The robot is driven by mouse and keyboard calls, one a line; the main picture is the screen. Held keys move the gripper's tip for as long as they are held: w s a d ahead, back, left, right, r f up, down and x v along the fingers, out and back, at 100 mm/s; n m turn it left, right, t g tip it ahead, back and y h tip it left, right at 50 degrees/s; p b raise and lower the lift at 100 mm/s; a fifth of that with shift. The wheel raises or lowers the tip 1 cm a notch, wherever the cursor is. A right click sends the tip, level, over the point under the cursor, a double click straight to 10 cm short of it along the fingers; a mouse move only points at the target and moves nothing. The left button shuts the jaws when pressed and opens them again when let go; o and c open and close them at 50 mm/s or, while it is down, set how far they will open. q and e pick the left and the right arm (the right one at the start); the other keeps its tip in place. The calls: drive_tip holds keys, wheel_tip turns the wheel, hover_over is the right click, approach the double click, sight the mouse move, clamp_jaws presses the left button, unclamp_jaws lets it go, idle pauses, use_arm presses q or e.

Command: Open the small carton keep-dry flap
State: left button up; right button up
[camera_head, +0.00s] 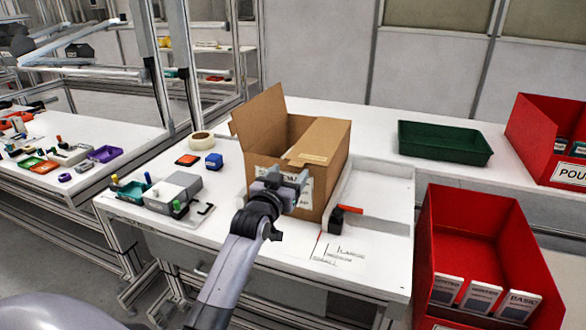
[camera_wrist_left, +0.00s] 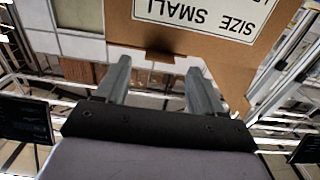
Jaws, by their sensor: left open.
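The small carton (camera_head: 318,188) is a brown cardboard box on the white table. One flap (camera_head: 262,112) stands up at its left side. Another panel (camera_head: 322,142) lies across the right part of the top, with a small pale label near its front edge. In the left wrist view the label (camera_wrist_left: 200,12) reads "SIZE SMALL" upside down. The gripper's two fingers (camera_wrist_left: 157,75) are apart with a dark cardboard notch (camera_wrist_left: 158,56) beyond them. Contact cannot be told.
A green tray (camera_head: 443,153) stands at the back right. Red bins (camera_head: 478,225) stand at the right. A tape roll (camera_head: 201,142), a blue block (camera_head: 214,161) and a grey fixture (camera_head: 172,190) are left of the carton. A black and red tool (camera_head: 338,219) lies close at its right.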

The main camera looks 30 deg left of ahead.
use_arm(q)
drive_tip(key=shift+x, duration=1.65)
clamp_jaws()
